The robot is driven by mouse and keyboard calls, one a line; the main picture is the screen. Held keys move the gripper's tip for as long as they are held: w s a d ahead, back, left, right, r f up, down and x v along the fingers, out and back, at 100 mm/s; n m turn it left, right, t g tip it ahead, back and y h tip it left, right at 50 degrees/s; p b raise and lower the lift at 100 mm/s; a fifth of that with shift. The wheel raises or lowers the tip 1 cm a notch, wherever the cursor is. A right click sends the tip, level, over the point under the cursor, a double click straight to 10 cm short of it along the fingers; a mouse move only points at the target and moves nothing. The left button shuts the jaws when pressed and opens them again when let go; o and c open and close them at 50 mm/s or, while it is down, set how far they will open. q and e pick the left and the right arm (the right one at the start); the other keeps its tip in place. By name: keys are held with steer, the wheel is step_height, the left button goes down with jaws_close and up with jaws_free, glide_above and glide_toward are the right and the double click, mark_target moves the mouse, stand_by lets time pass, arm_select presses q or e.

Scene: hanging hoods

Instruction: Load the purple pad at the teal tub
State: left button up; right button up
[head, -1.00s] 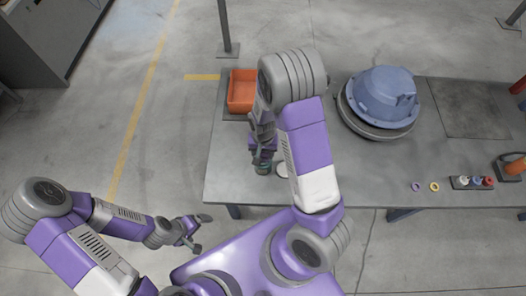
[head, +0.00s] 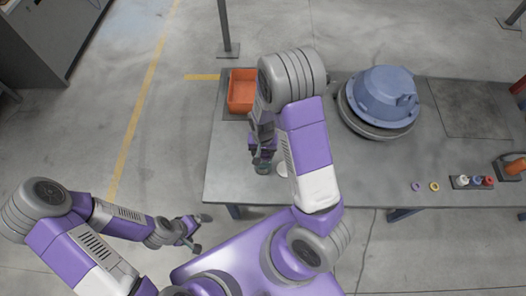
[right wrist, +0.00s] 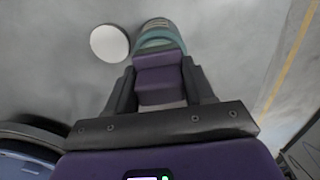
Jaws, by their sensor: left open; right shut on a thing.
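My right gripper (head: 262,150) is shut on the purple pad (right wrist: 160,78), a stepped purple block between the dark fingers in the right wrist view. The teal tub (head: 263,168) stands on the table near its front edge, at the gripper's tip. In the right wrist view the teal tub (right wrist: 160,40) is directly beyond the pad and partly covered by it. I cannot tell whether pad and tub touch. My left gripper (head: 198,232) is open and empty, off the table's front left corner.
A white disc (head: 283,170) lies beside the tub. An orange bin (head: 242,90) is at the table's back left, and a large blue hood (head: 384,95) stands further right. Small rings (head: 434,187) and a rack of small items (head: 471,182) lie at the right. The front middle is clear.

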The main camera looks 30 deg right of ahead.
steer(key=shift+r+p, duration=0.7)
steer(key=shift+r, duration=0.05)
step_height(320, 180, up, 6)
steer(key=p, duration=0.4)
steer(key=shift+f+p, duration=0.2)
steer(key=shift+p, duration=0.2)
steer(key=shift+f, duration=0.1)
steer(key=shift+s, duration=0.1)
